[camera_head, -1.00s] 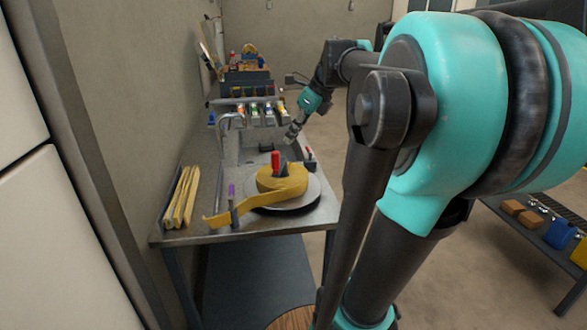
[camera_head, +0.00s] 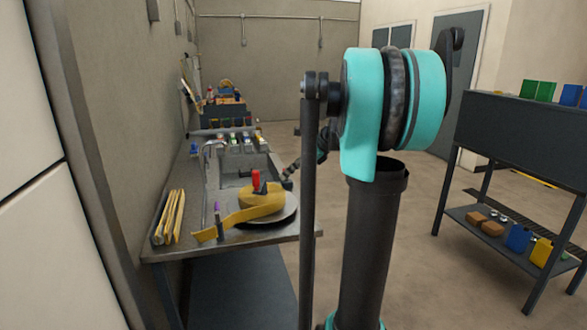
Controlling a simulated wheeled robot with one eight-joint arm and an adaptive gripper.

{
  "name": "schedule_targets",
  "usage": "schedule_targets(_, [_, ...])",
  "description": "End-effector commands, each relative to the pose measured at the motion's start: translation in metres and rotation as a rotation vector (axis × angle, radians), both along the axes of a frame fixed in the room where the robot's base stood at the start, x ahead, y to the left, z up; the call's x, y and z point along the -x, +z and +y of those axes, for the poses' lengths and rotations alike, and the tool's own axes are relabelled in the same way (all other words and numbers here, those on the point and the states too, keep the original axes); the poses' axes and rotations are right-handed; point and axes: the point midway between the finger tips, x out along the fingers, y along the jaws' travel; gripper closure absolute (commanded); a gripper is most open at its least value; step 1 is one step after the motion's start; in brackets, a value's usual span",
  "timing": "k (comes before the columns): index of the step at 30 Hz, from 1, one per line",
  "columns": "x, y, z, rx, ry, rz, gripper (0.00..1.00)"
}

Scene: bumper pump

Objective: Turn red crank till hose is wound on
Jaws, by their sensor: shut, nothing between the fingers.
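The red crank handle (camera_head: 256,178) stands upright over the yellow hose coil (camera_head: 262,202). The coil lies on a round grey disc (camera_head: 284,217) near the front of the metal bench. A loose flat length of hose (camera_head: 222,228) runs from the coil left past a purple-topped post (camera_head: 218,209) to the bench's front edge. My gripper (camera_head: 286,174) is small in view, to the right of the red crank and behind the disc. It is shut and empty, and looks apart from the crank. My large arm links hide the area to the right.
The metal bench (camera_head: 180,243) stands along the left wall. Folded yellow hoses (camera_head: 172,217) lie at its left front. Bottles and coloured fittings (camera_head: 228,138) line its back. A dark shelf unit (camera_head: 520,135) with bricks and jugs stands at right. Open floor lies between.

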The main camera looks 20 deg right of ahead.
Motion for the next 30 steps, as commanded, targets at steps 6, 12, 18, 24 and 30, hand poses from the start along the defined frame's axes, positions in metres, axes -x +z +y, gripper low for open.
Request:
schedule_targets(6, [-0.016,-0.030,0.027,0.000,0.001,0.000,1.00])
schedule_targets(12, [-0.029,-0.029,0.050,0.000,0.000,0.000,1.00])
schedule_targets(18, [-0.034,-0.029,0.058,0.001,-0.001,0.001,1.00])
schedule_targets(24, [-0.035,-0.028,0.059,0.001,-0.002,0.001,1.00])
schedule_targets(30, [-0.034,-0.028,0.059,0.001,-0.005,0.001,1.00])
